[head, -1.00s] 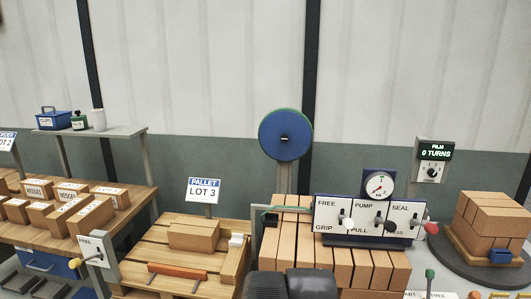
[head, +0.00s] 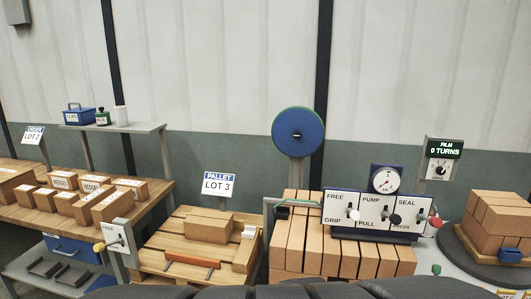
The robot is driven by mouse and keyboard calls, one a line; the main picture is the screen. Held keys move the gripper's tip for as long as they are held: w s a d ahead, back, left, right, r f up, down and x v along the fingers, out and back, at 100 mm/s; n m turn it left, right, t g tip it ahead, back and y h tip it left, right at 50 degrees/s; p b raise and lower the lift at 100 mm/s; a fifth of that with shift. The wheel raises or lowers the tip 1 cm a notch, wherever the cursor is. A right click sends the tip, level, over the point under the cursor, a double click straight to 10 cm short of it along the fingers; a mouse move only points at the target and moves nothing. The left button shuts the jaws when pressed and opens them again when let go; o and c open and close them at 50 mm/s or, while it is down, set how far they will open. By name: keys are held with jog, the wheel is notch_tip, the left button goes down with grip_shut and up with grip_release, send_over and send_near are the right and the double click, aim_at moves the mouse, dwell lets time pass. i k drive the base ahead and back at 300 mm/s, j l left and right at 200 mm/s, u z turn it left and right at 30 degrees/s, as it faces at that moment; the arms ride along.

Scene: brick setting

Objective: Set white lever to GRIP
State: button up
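The white lever (head: 354,215) is on the left plate of the control panel (head: 371,235), between the label FREE above and GRIP below. Its white knob sticks out toward me, just below the pivot; at this size I cannot tell for certain which setting it is in. Beside it are a black-knobbed lever (head: 394,218) marked PUMP and PULL and a red-knobbed lever (head: 436,221) under SEAL. My gripper is not in view; only dark parts of my arm show along the bottom edge.
Upright bricks (head: 310,250) stand below and left of the panel. A round gauge (head: 386,180) tops it. A pallet (head: 165,258) with a brick stands left, near a yellow-knobbed lever (head: 99,247). A brick stack (head: 492,222) stands on a dark turntable at right.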

aim_at(354, 215)
jog(key=j, duration=0.15)
jog(key=z, duration=0.9)
